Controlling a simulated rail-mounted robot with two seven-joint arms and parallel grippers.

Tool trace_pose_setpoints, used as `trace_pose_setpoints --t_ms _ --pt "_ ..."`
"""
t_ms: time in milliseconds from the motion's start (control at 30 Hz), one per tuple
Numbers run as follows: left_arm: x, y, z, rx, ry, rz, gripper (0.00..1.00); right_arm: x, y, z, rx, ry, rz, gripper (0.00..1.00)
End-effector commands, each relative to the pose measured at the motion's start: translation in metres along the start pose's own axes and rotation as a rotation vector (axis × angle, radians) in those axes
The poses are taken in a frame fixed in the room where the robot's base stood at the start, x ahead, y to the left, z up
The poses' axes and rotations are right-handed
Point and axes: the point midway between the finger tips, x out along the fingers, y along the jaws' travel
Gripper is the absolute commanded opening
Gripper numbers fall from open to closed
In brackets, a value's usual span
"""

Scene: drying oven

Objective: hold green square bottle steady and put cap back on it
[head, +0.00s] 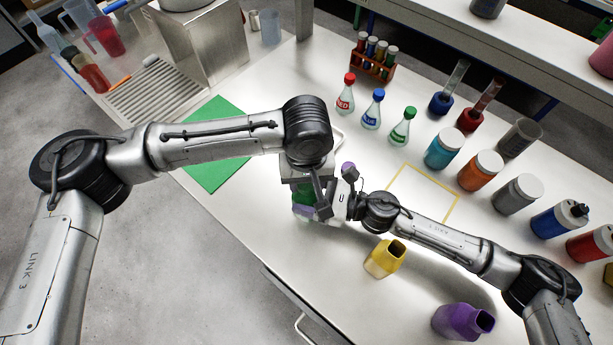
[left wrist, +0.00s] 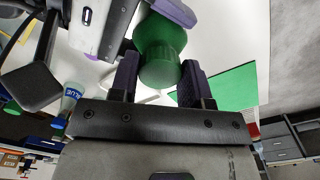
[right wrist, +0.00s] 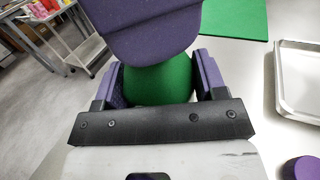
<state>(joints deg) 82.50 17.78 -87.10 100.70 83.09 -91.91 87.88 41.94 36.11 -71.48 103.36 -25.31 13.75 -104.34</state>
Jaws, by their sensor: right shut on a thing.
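The green square bottle (right wrist: 160,82) is between the purple pads of my right gripper (right wrist: 162,85), which is shut on it. In the head view the bottle (head: 303,192) is mostly hidden by my arms. The round, dark green cap (left wrist: 160,66) shows in the left wrist view, lined up at the bottle's neck end. Whether it is seated cannot be told. My left gripper (left wrist: 162,80) has a finger on each side of the cap, very close to it. Contact is unclear. One purple left-gripper finger pad hangs over the bottle in the right wrist view.
A purple cap (head: 348,168) lies beside a metal tray (right wrist: 300,85). Small flasks and capped jars line the right and back. A green mat (head: 215,165) lies left.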

Motion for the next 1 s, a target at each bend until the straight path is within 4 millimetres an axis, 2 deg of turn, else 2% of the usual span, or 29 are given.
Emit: trace_pose_setpoints --t_ms 33,267,367,467,1000 --pt "-0.0002 0.0 0.0 0.0 0.0 0.0 0.36 0.0 0.0 0.0 0.0 0.0 0.0 0.0" --pt "-0.0002 0.0001 0.0 0.0 0.0 0.0 0.14 0.0 0.0 0.0 0.0 0.0 0.0 0.0" --pt "-0.0002 0.0001 0.0 0.011 0.0 0.0 0.12 0.0 0.0 0.0 0.0 0.0 0.0 0.0" --pt "0.0 0.0004 0.0002 0.102 -0.001 0.002 0.12 0.0 0.0 -0.0001 0.0 0.0 0.0 0.0" --pt "0.0005 0.0005 0.0003 1.176 0.0 0.001 0.12 0.0 0.0 -0.0001 0.0 0.0 0.0 0.0"
